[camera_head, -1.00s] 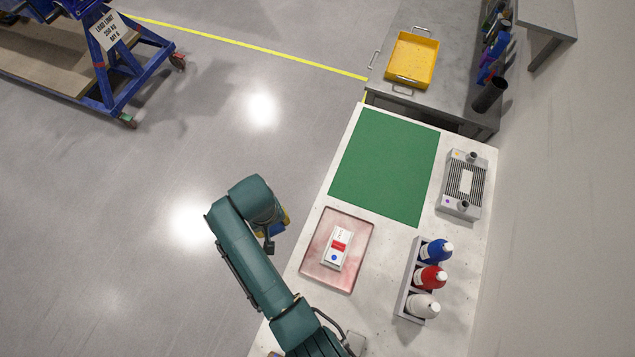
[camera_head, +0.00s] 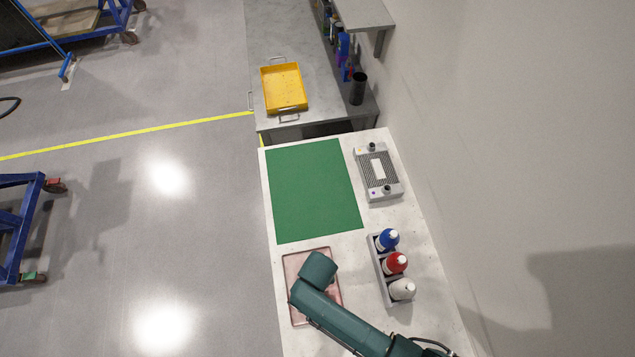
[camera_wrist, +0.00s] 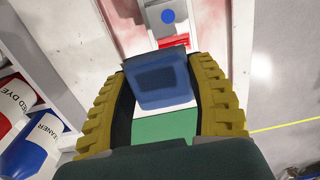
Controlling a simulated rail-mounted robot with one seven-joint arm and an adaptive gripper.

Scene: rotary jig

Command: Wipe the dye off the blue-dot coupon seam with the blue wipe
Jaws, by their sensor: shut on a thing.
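My gripper (camera_wrist: 160,68) has yellow ribbed fingers and is shut on the blue wipe (camera_wrist: 160,85), a blue pad with a darker rectangle on its face. Beyond the wipe in the wrist view is the pale coupon with a blue dot (camera_wrist: 168,16). A red dye band (camera_wrist: 174,42) crosses it just past the wipe's edge. The wipe hides part of the coupon, and I cannot tell whether they touch. The coupon lies in a pink-stained tray (camera_wrist: 122,14). In the head view my arm covers the coupon, the gripper and part of the tray (camera_head: 292,285).
A rack holds blue (camera_head: 388,239), red (camera_head: 395,263) and white (camera_head: 402,289) bottles right of the tray. A green mat (camera_head: 315,190) lies beyond the tray, with a grey finned fixture (camera_head: 378,172) to its right. A yellow bin (camera_head: 284,88) sits on the farther bench.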

